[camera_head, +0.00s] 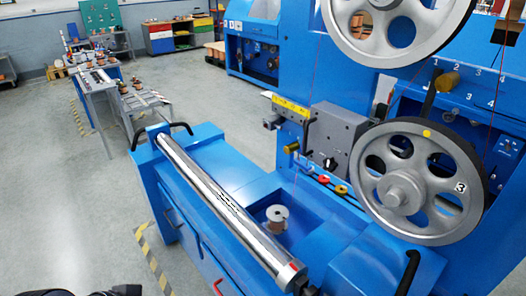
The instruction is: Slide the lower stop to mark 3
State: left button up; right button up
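A large grey lower pulley (402,194) with a black rim stands at the right of the blue machine. It bears a yellow dot and a "3" label. Above and behind it, a blue panel (411,88) carries white marks: 1 to 4 in an upper row, 3 and 4 in a lower row. A brass knob (448,80) with a dark lever sits near upper mark 1. I cannot tell whether it is the lower stop. The pulley hides part of the lower row. Neither gripper can be made out; only dark shapes show at the bottom left edge.
An upper pulley (398,28) overhangs the panel. A shiny roller (220,201) crosses the machine's front, with a spool (277,218) beside it. A grey block (336,140) and black handles (408,272) protrude. Thin red wires run vertically. Open floor (70,200) lies left.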

aim_at(288, 149)
jog(key=i+j, duration=0.25)
jog(key=j, duration=0.2)
jog(key=i+j, duration=0.25)
jog(key=j, duration=0.15)
jog(key=i+j+u, duration=0.1)
jog(key=i+j, duration=0.15)
jog(key=j, duration=0.2)
jog(key=i+j, duration=0.25)
jog(key=j, duration=0.2)
